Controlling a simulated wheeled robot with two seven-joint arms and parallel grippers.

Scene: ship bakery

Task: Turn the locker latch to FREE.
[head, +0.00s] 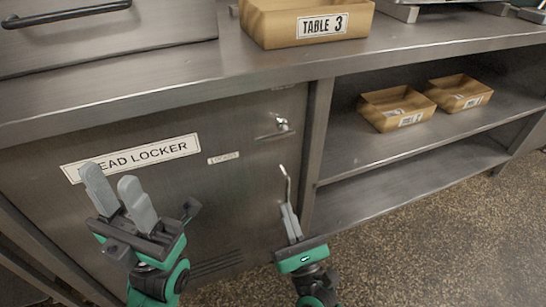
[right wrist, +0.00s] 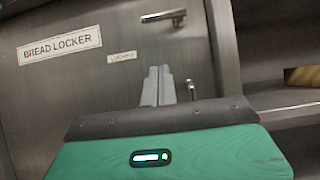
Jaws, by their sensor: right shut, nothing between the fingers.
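The bread locker door (head: 235,205) is shut. A metal latch lever (head: 270,134) sits near its upper right corner, about level and pointing left from its pivot; it also shows at the top of the right wrist view (right wrist: 163,17). A small label (head: 223,158), which seems to read LOCKED, lies left of and below the lever. My right gripper (head: 290,212) is shut and empty, below the latch and apart from it. Its fingers show side by side in the right wrist view (right wrist: 158,84). My left gripper (head: 118,188) is open and empty before the BREAD LOCKER sign (head: 165,149).
A slim upright metal piece (head: 286,186) on the door's right side shows just above my right fingertips; whether they touch is unclear. Open shelves with two wooden boxes (head: 396,107) (head: 459,92) are to the right. A TABLE 3 box (head: 275,28) stands on the counter (head: 430,35).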

